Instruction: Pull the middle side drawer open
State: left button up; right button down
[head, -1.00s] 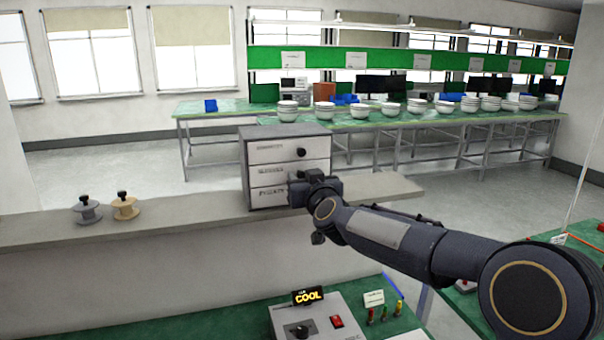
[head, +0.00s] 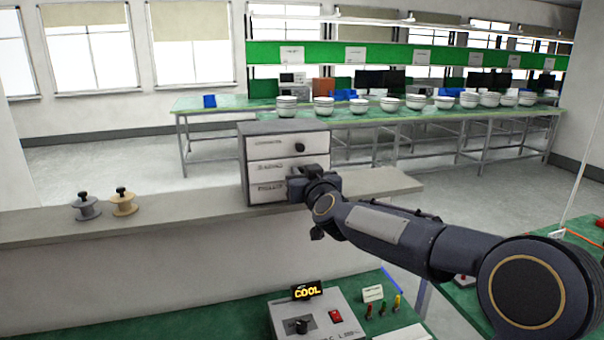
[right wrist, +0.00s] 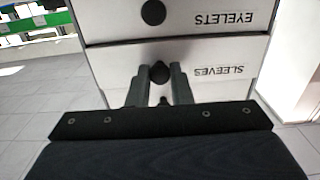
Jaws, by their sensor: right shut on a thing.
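The small grey cabinet (head: 284,128) stands on a ledge and has three white drawer fronts. The middle drawer (head: 262,167) is labelled SLEEVES; I cannot tell any gap around its front. My right gripper (head: 300,183) is in front of the cabinet and hides the lower right of its fronts. In the right wrist view the picture is upside down, and the right gripper (right wrist: 160,80) is shut on the dark round knob (right wrist: 160,72) of the SLEEVES drawer (right wrist: 215,62). The EYELETS drawer (right wrist: 200,20) appears above it there. My left gripper is not in view.
A long table with bowls (head: 390,104) stands behind.

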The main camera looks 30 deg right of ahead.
jog(key=v, duration=0.9)
jog(key=shift+b, duration=0.45)
jog(key=c, duration=1.3)
grip_release()
jog(key=b+v, duration=0.1)
jog(key=v, duration=0.7)
jog(key=shift+d+f, duration=0.1)
jog(key=shift+d, duration=0.05)
